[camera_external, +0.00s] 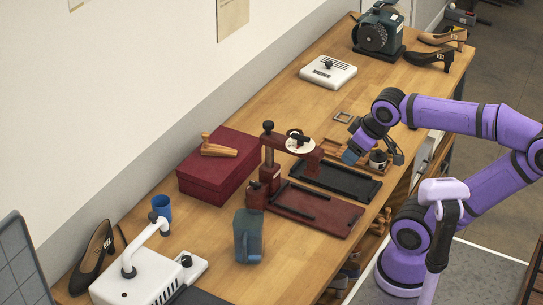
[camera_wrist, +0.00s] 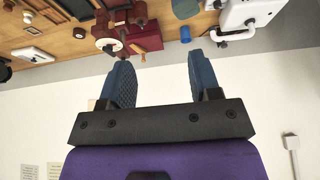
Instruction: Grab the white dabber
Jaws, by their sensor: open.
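A small dark jar with a white part (camera_external: 378,159) stands in a wooden tray at the right edge of the bench, close to my gripper in the external view. I cannot tell whether its white part is the white dabber; no other dabber shows clearly. My gripper (camera_external: 372,153) hangs over this tray with its blue fingers apart, and the arm partly hides the tray. In the wrist view my gripper (camera_wrist: 161,62) is open and empty, with only wall and bench behind it.
A maroon press (camera_external: 268,165) with a round white disc stands left of my gripper, beside a dark tray (camera_external: 340,178) and a red box (camera_external: 215,178). A white box with a black knob (camera_external: 322,76) lies farther back.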

